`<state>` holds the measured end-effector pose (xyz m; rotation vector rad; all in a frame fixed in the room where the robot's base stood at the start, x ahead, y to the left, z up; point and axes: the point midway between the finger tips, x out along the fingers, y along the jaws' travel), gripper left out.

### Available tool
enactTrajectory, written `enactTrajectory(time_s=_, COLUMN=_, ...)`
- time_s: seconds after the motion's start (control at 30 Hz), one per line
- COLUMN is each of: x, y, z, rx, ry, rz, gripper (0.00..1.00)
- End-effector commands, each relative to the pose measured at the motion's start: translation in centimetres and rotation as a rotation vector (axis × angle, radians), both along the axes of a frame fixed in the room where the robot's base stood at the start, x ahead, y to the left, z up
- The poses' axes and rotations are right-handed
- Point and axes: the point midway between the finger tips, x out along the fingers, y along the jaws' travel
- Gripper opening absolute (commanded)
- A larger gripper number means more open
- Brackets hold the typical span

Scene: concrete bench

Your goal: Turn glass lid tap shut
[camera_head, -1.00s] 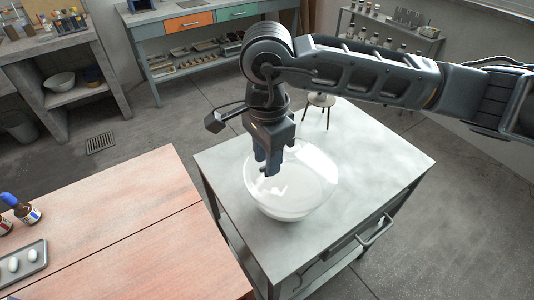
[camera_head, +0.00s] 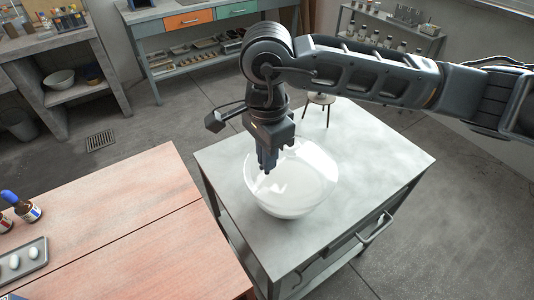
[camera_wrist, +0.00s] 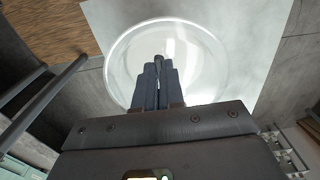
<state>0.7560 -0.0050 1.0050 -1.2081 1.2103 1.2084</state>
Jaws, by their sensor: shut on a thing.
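The clear glass lid (camera_head: 312,168) is domed and sits on a round whitish bowl (camera_head: 290,211) on the grey-topped cabinet. Its round rim also shows in the wrist view (camera_wrist: 214,62). My gripper (camera_head: 266,168) points down over the left part of the dome. In the wrist view its fingers (camera_wrist: 158,73) are close together, shut on a small dark tap (camera_wrist: 176,66) that shows as a slender piece at the fingertips. The fingers hide most of the tap, so I cannot tell its angle.
A reddish wooden table (camera_head: 120,225) with a tray (camera_head: 24,262) and bottles (camera_head: 27,211) is at left, with a floor gap between.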

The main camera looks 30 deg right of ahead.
Motion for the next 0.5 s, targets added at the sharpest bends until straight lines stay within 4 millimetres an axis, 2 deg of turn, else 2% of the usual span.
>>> enactTrajectory(time_s=0.27, x=0.04, y=-0.02, z=-0.23, rx=-0.002, ry=-0.002, rz=-0.06, gripper=0.0)
enactTrajectory(time_s=0.5, x=0.07, y=-0.02, z=-0.52, rx=-0.003, ry=-0.004, rz=-0.222, gripper=0.0)
